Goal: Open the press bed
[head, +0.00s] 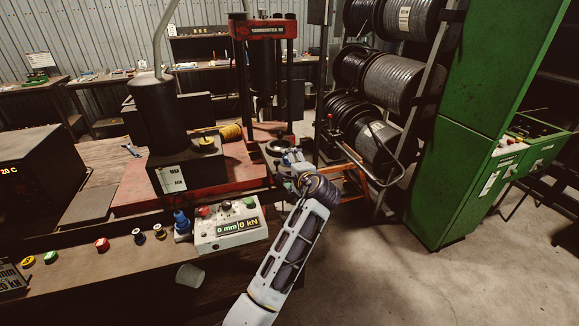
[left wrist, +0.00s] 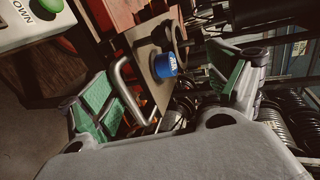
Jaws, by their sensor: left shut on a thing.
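The red press (head: 264,30) stands at the back centre, with dark columns and a red base. A bent metal handle (left wrist: 122,75) is in front of a plate with a blue round knob (left wrist: 164,66) in the left wrist view. My left gripper (head: 287,158) is at the front right of the press base, at the bench's right end. The contact itself is partly hidden. My right gripper is not in view.
A control box (head: 228,227) with buttons and a "0 mm 0 kN" display sits at the bench front. A black cylinder unit (head: 158,115) stands left of the press. Hose reels (head: 388,80) and a green cabinet (head: 450,185) are at right. The floor at lower right is clear.

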